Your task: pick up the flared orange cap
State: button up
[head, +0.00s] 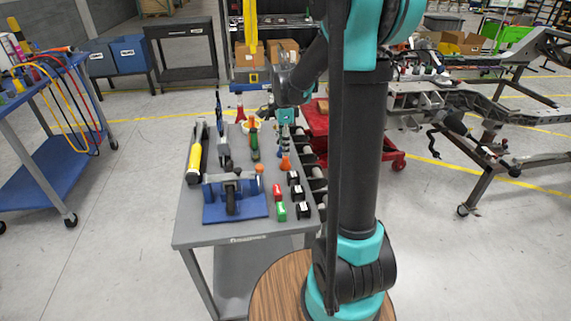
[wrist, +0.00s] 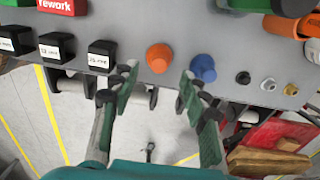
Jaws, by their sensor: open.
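The flared orange cap (wrist: 159,57) stands on the grey bench top near its edge in the wrist view, seen from above as a round top. In the head view it is a small orange cone (head: 285,163) just beyond the row of black boxes. My gripper (wrist: 157,82) is open and empty, its two green-padded fingers spread to either side below the cap in the picture, not touching it as far as I can see. The head view shows the gripper (head: 284,118) over the bench's far part, partly hidden by my arm.
A blue flared cap (wrist: 203,68) stands right of the orange one, close to the right finger. A black labelled box (wrist: 100,57) stands to the left. Small nuts (wrist: 268,82) lie further right. The grey bench (head: 200,238) also holds a blue fixture (head: 215,213) and several tools.

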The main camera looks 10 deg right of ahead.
aim_at(285, 158)
jog(key=shift+d+f, duration=0.15)
jog(key=shift+f, duration=1.5)
jog(key=shift+d+f, duration=0.1)
jog(key=shift+f, duration=1.55)
jog(key=shift+c, duration=0.4)
jog(key=c, duration=0.8)
